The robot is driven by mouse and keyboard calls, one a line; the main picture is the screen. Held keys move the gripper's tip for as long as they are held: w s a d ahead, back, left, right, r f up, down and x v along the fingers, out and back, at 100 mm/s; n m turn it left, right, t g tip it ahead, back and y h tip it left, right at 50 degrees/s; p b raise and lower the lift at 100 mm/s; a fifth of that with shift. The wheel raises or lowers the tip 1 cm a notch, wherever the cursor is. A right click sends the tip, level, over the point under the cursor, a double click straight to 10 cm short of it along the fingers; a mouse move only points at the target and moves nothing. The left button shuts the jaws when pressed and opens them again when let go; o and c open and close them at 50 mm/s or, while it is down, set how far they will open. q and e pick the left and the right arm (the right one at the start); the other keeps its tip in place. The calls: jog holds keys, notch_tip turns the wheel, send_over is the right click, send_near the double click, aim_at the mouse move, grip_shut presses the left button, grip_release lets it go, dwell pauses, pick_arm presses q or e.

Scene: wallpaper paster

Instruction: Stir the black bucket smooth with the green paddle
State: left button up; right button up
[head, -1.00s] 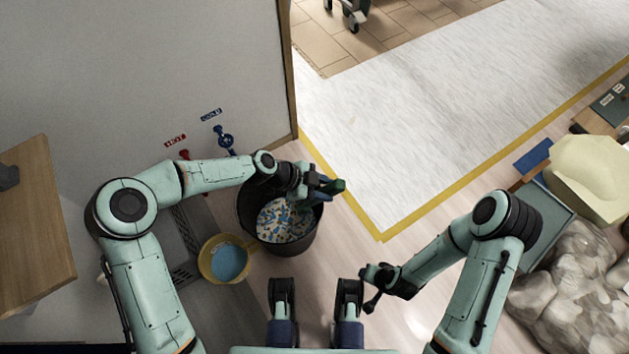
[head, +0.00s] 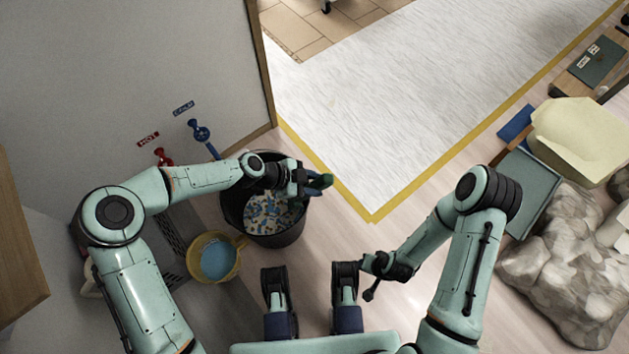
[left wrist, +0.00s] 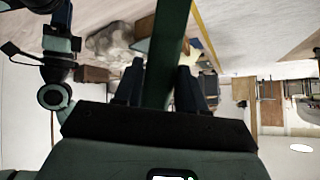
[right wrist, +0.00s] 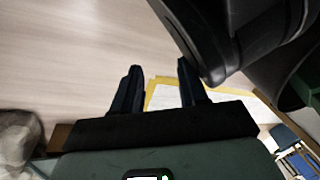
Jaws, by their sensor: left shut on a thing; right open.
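The black bucket (head: 277,240) stands on the floor left of centre in the head view. Blue, white and yellowish lumps (head: 268,212) show inside it, not evenly mixed. My left gripper (head: 297,181) is above the bucket's far right part, shut on the green paddle (head: 319,184). In the left wrist view the paddle's green shaft (left wrist: 167,45) runs between the fingers of my left gripper (left wrist: 160,85). The paddle's lower end is hidden. My right gripper (head: 372,278) is empty and away from the bucket; its fingers show apart in the right wrist view (right wrist: 160,88).
A yellow bucket of blue liquid (head: 238,262) stands close to the black bucket's front left. Red (head: 163,157) and blue (head: 200,132) taps are on the wall behind. A crumpled camouflage-like bag (head: 560,265) lies at right. Floor between is clear.

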pick_arm(q)
jog(key=f+b, duration=0.1)
jog(key=a+f, duration=0.1)
jog(key=f+b, duration=0.1)
jog(key=shift+w+a+f+b, duration=0.15)
jog(key=shift+w+f+b, duration=0.1)
jog(key=shift+w+b, duration=0.1)
jog(key=shift+w+a+f+b, duration=0.1)
jog(key=shift+a+f+b, duration=0.15)
jog(key=shift+f+b, duration=0.3)
jog(key=shift+w+a+f+b, duration=0.1)
jog(key=shift+a+f+b, duration=0.15)
jog(key=shift+f, duration=0.4)
jog(key=shift+a+f, duration=0.1)
jog(key=shift+f, duration=0.25)
jog(key=w+a+f, duration=0.2)
jog(key=a+f, duration=0.1)
jog(key=f, duration=0.7)
jog(key=w+a+f, duration=0.2)
jog(key=a+f, duration=0.2)
jog(key=f, duration=0.6)
jog(key=shift+a, duration=0.3)
pick_arm(e)
jog(key=s+d+f+g, duration=0.1)
jog(key=s+f+g, duration=0.2)
jog(key=s+f, duration=0.2)
jog(key=shift+s+f+m, duration=0.25)
jog(key=shift+s+m, duration=0.05)
jog(key=shift+s, duration=1.6)
